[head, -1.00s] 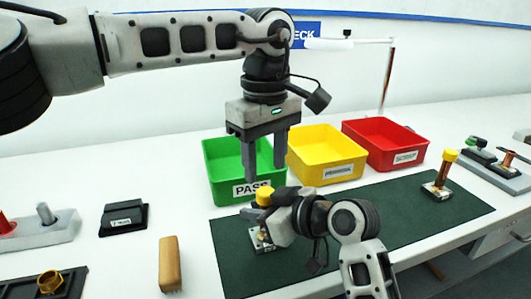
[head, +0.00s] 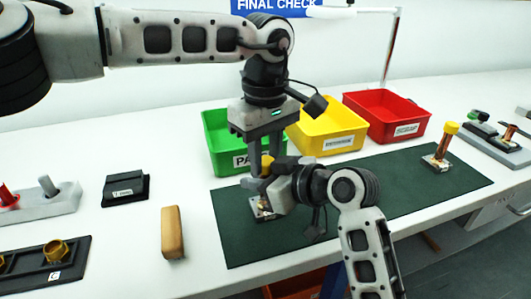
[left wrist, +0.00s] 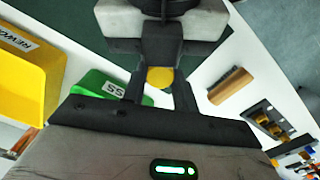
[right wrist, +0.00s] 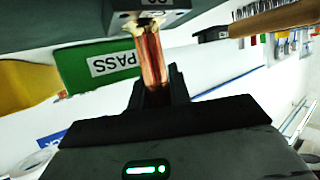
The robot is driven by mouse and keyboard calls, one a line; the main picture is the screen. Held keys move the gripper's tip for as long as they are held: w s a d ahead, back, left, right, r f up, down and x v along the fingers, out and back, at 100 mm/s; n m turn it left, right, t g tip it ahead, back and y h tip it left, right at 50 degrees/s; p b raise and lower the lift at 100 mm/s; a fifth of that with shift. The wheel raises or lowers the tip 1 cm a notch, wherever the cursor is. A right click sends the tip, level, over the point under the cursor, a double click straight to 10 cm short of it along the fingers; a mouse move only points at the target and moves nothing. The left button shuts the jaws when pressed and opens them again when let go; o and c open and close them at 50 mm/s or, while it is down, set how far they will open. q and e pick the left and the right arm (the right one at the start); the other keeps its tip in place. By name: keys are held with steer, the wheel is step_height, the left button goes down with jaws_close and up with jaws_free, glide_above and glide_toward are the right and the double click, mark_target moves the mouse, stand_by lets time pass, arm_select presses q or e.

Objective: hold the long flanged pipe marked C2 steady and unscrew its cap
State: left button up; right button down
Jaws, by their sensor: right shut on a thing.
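A copper pipe (right wrist: 150,60) stands on a small grey base (head: 261,210) at the left part of the green mat. Its yellow cap (head: 267,167) also shows between the left fingers in the left wrist view (left wrist: 160,77). My right gripper (right wrist: 157,88) is shut on the pipe below the cap; in the head view its wrist hides most of the pipe. My left gripper (head: 266,165) points down from above, its fingers open on either side of the cap. The mark on the base is cut off and hard to read.
Another copper pipe with a yellow cap (head: 447,140) stands on the mat's right side. Green (head: 222,165), yellow (head: 325,140) and red (head: 400,130) bins stand behind the mat (head: 370,195). A wooden-handled brush (head: 172,230) and a black block (head: 125,189) lie left.

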arm_select(q)
steer(key=n, duration=0.3)
steer(key=o, duration=1.1)
